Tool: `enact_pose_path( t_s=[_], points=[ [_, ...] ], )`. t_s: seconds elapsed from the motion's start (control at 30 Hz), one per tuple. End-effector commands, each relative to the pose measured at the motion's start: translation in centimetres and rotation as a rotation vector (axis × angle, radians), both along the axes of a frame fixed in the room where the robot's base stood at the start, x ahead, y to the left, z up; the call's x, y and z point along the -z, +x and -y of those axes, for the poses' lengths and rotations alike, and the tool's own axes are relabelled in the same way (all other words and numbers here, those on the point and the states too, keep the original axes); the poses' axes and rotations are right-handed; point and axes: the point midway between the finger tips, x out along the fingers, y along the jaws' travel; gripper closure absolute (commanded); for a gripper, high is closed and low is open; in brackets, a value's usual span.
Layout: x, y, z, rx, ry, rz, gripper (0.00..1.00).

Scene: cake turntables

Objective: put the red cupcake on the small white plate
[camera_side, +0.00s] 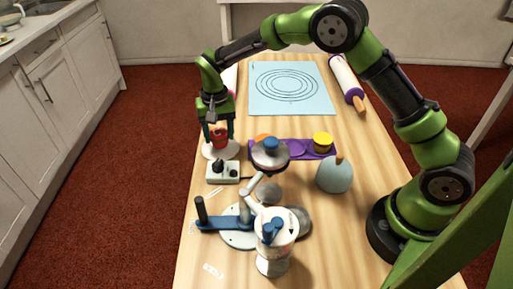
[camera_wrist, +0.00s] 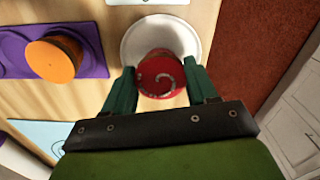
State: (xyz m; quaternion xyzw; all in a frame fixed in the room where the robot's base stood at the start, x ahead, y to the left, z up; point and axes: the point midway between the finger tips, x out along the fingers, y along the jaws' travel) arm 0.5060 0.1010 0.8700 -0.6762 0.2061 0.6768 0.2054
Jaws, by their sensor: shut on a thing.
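The red cupcake (camera_side: 220,142) is between the fingers of my gripper (camera_side: 219,134), which is shut on it. The small white plate (camera_side: 208,153) lies under the cupcake in the side view. In the wrist view the plate (camera_wrist: 160,34) shows beyond the cupcake, which overlaps its near part. I cannot tell whether the cupcake's base touches the plate.
A purple tray (camera_side: 298,148) with orange and yellow cupcakes (camera_side: 323,139) lies right of the plate. A switch box (camera_side: 223,171) stands just in front of it. A turntable device with a blue handle (camera_side: 225,223) fills the front. A blue mat (camera_side: 262,105) lies behind.

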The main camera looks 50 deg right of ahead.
Motion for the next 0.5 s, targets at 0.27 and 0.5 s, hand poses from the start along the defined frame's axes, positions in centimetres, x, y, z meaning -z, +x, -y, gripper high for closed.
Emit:
enact_pose_path(
  t_s=[0.27, 0.5],
  points=[
    [1.16, 0.02, -0.02, 0.000, 0.000, 0.001, 0.78],
    [1.51, 0.01, -0.02, -0.001, 0.000, 0.000, 0.41]
  ],
)
